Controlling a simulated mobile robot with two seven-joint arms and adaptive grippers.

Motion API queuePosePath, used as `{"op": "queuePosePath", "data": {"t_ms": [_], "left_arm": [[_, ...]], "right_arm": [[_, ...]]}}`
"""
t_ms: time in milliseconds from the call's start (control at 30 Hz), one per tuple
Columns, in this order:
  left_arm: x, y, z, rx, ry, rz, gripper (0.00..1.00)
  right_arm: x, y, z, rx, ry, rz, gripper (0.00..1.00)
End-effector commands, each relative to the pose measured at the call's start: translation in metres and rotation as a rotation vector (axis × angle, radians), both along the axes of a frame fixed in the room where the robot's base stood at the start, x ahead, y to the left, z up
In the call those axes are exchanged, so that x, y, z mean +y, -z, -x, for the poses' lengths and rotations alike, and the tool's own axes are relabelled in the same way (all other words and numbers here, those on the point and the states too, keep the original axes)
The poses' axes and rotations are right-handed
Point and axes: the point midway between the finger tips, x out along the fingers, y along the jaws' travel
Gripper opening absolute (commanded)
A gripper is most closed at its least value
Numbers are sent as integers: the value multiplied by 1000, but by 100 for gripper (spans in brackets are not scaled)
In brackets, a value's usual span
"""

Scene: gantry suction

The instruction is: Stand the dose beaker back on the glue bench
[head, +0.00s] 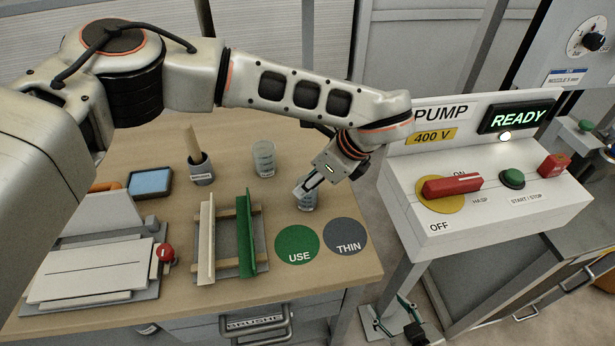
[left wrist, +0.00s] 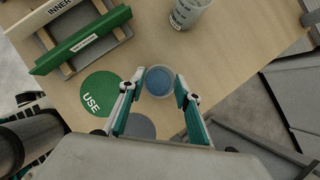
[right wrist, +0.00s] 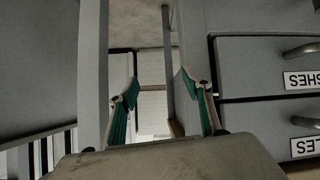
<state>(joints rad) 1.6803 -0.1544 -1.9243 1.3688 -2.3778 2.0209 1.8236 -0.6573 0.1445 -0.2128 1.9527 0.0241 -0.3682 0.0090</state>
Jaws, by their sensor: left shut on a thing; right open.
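The dose beaker (head: 307,200) is a small clear cup with bluish contents, seen from above in the left wrist view (left wrist: 158,80). My left gripper (head: 312,187) is shut on it, one finger on each side of its rim. The beaker is upright over the glue bench (head: 345,295), behind the green USE disc (head: 297,244) and grey THIN disc (head: 345,237). Whether its base touches the bench top is unclear. My right gripper (head: 391,312) is open and empty, low beside the bench; its fingers show in the right wrist view (right wrist: 160,88).
A larger clear beaker (head: 264,159) stands behind the dose beaker. A brush pot (head: 200,168), a blue pad (head: 150,183) and a green-and-white rail jig (head: 228,238) are further left. The pump box (head: 480,180) is to the right across a gap.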

Motion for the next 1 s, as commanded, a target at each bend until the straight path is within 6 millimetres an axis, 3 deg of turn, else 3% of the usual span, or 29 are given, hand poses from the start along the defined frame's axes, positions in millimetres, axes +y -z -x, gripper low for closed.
{"op": "queuePosePath", "data": {"t_ms": [167,367,400,467,1000], "left_arm": [[-1,0,1,-2,0,0,0],[-1,3,0,-2,0,1,0],[-1,3,1,-1,1,1,38],[-1,3,0,-2,0,1,50],[0,-7,-4,-3,1,1,50]], "right_arm": [[2,-8,-10,-20,3,-5,49],[2,-6,-8,-21,4,-8,49],[2,-6,-8,-20,4,-7,49],[2,-7,-8,-20,4,-7,49],[2,-9,-8,-17,5,-7,49]]}}
